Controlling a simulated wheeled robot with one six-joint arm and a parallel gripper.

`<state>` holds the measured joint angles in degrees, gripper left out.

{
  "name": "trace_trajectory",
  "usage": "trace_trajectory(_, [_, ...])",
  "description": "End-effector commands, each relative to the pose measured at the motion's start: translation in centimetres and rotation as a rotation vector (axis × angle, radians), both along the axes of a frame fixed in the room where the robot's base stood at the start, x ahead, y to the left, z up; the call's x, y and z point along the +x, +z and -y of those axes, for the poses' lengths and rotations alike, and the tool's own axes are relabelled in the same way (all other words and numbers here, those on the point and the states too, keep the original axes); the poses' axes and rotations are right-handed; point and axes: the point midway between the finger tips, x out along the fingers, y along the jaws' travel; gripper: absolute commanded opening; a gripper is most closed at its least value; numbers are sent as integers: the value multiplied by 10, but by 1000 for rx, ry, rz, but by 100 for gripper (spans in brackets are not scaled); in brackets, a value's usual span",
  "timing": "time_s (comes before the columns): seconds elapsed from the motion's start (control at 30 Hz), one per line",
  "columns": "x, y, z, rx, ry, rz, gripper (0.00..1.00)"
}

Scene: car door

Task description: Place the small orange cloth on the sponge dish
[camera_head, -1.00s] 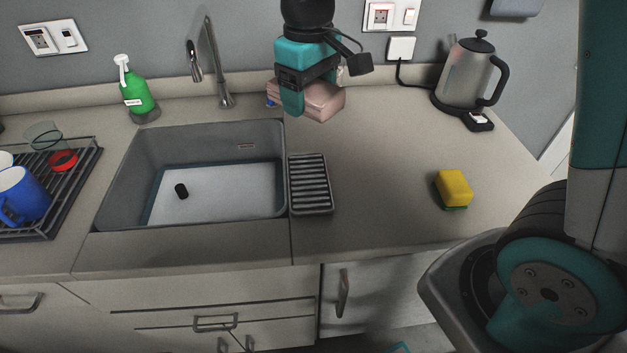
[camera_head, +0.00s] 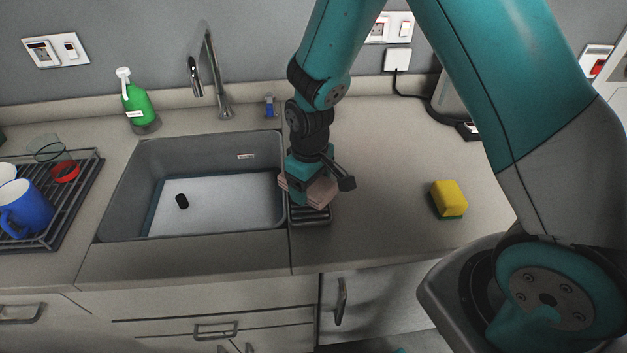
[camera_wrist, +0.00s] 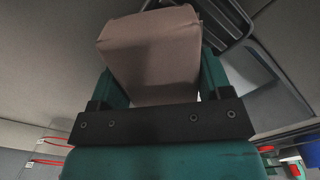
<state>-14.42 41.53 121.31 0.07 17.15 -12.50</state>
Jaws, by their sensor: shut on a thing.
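My gripper (camera_head: 305,190) is shut on a folded cloth (camera_head: 322,192) that looks pinkish-tan. The cloth also shows in the wrist view (camera_wrist: 152,55), clamped between the two teal fingers. The gripper holds it over the sponge dish (camera_head: 312,216), a dark ribbed rack on the counter just right of the sink. The cloth and gripper cover the far part of the dish. In the wrist view a dark slatted corner of the dish (camera_wrist: 228,20) shows beyond the cloth. I cannot tell whether the cloth touches the dish.
The sink (camera_head: 215,190) lies left of the dish. A yellow and green sponge (camera_head: 448,199) sits on the counter to the right. A green spray bottle (camera_head: 138,102), faucet (camera_head: 212,80) and small blue item (camera_head: 269,106) stand behind. A drying rack with a blue mug (camera_head: 28,208) is far left.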

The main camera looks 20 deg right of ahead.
Motion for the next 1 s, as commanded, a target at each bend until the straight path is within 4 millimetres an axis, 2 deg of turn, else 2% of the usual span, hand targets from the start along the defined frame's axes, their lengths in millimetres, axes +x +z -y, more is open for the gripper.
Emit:
trace_trajectory(0.33, [0,-4,-1,0,1,1,53])
trace_trajectory(0.37, [0,-4,-1,0,1,1,74])
trace_trajectory(0.47, [0,-3,-1,0,1,1,97])
trace_trajectory(0.83, [1,3,-1,0,1,3,97])
trace_trajectory(1.0, [2,30,-1,2,1,8,97])
